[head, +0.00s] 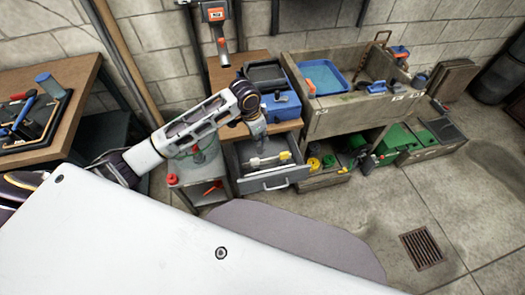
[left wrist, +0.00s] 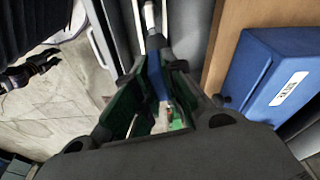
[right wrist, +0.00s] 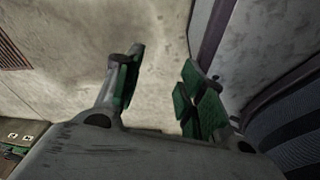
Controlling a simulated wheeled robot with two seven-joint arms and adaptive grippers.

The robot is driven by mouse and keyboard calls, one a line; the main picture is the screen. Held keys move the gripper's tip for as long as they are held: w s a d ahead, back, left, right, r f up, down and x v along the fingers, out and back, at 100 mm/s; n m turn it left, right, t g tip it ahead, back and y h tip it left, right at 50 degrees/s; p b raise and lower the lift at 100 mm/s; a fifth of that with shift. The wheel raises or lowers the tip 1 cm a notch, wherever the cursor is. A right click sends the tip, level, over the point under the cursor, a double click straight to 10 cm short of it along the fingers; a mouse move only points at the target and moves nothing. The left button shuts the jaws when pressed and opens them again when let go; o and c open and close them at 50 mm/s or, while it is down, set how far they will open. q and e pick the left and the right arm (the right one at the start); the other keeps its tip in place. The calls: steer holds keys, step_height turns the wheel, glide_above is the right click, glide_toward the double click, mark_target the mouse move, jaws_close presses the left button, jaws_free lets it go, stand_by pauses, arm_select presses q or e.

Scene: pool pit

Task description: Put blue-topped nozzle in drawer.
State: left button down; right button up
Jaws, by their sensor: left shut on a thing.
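My left gripper (head: 258,128) is over the open grey drawer (head: 276,182), above its back part. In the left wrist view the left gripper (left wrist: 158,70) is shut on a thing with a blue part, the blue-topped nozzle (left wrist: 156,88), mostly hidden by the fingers. In the head view the gripper hides the nozzle. A white piece (head: 262,160) and a yellow piece (head: 285,156) lie in the drawer. My right gripper (right wrist: 160,75) is open and empty over bare floor in the right wrist view; it does not show in the head view.
A blue box (head: 281,107) stands on the wooden top right behind my left gripper and shows in the left wrist view (left wrist: 277,80). A wooden trough (head: 365,110) with a blue tray stands right of the drawer. Floor in front is clear, with a drain grate (head: 421,249).

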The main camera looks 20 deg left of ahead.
arm_select(q)
steer(key=shift+w+d+f+m+g+h+b, duration=0.1)
steer(key=shift+w+d+f+m+g+b, duration=0.4)
steer(key=shift+m, duration=1.4)
steer(key=shift+w+d+f+m+g+h+b, duration=0.15)
steer(key=shift+d+f+m+b, duration=0.7)
steer(key=shift+m, duration=1.05)
steer(key=shift+w+d+f+m+g+h+b, duration=0.15)
steer(key=shift+d+f+m+g+b, duration=0.55)
steer(key=shift+m, duration=1.2)
arm_select(e)
steer(key=shift+w+a+f, duration=0.1)
steer(key=shift+w+f, duration=0.35)
steer(key=shift+f, duration=0.3)
steer(key=shift+w+a+f, duration=0.1)
steer(key=shift+w+f, duration=0.3)
steer(key=shift+f, duration=0.35)
arm_select(q)
steer(key=shift+a+r+t, duration=0.15)
steer(key=shift+a+t, duration=0.15)
steer(key=shift+t, duration=0.05)
steer(key=a+b+x, duration=0.1)
steer(key=x, duration=0.5)
arm_select(e)
steer(key=shift+w+a+r, duration=0.15)
steer(key=shift+w+a, duration=0.25)
steer(key=shift+w, duration=0.4)
arm_select(q)
steer(key=shift+a+f, duration=0.1)
steer(key=shift+f, duration=0.1)
